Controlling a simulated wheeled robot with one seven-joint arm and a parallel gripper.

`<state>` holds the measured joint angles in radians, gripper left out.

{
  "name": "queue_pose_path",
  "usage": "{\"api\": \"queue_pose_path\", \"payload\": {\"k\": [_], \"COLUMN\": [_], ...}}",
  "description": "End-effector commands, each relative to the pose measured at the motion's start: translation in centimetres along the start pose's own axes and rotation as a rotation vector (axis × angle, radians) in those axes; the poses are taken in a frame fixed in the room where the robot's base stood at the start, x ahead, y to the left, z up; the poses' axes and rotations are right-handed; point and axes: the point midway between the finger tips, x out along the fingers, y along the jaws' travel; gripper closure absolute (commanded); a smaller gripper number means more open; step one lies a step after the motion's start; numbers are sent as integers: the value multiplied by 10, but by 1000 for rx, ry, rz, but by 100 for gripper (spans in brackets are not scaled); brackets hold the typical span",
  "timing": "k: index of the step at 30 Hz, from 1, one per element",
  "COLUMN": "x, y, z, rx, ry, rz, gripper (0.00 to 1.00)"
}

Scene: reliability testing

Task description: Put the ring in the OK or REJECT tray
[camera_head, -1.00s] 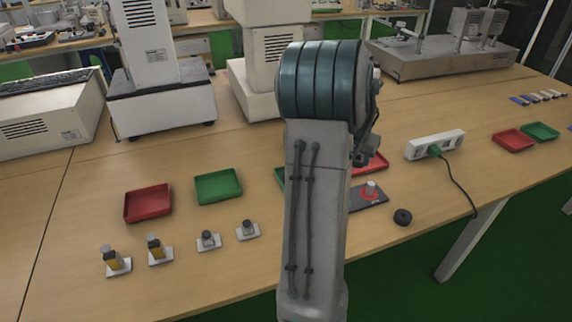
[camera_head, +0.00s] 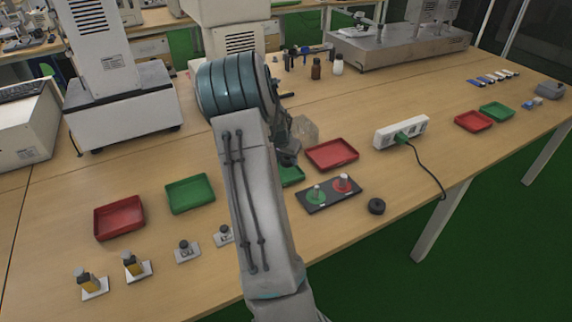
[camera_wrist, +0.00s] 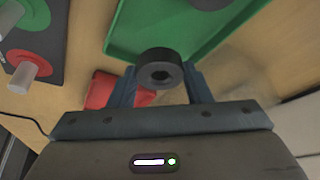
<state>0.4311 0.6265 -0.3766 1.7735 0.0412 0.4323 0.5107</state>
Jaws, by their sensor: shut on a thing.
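My gripper (camera_wrist: 160,80) is shut on a dark ring (camera_wrist: 160,68), held between the fingertips with its hole visible in the wrist view. The held ring overlaps the near edge of a green tray (camera_wrist: 122,42) there; its height above it is unclear. Another dark round piece (camera_wrist: 208,3) appears inside that tray, cut off by the frame. In the head view my arm partly hides the green tray (camera_head: 293,177). A red tray (camera_head: 332,155) sits to its right; it also shows behind my fingers in the wrist view (camera_wrist: 103,90).
A dark plate (camera_head: 329,194) with a green-based and a red-based peg lies in front of the trays. A second dark ring (camera_head: 376,206) lies on the table at right. A power strip (camera_head: 402,132) with a cable stands beyond. Other red and green trays lie left and far right.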

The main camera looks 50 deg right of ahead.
Motion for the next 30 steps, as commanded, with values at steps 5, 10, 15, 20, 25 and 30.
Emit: {"api": "queue_pose_path", "payload": {"k": [5,10,15,20,25,30], "x": [25,32,32,34,34,30], "y": [2,1,1,1,1,1], "z": [11,13,14,14,14,13], "rx": [0,0,0,0,0,0], "ry": [-5,-2,-2,-2,-2,-2], "rz": [4,1,1,1,1,1], "gripper": [78,78,78,47,47,47]}}
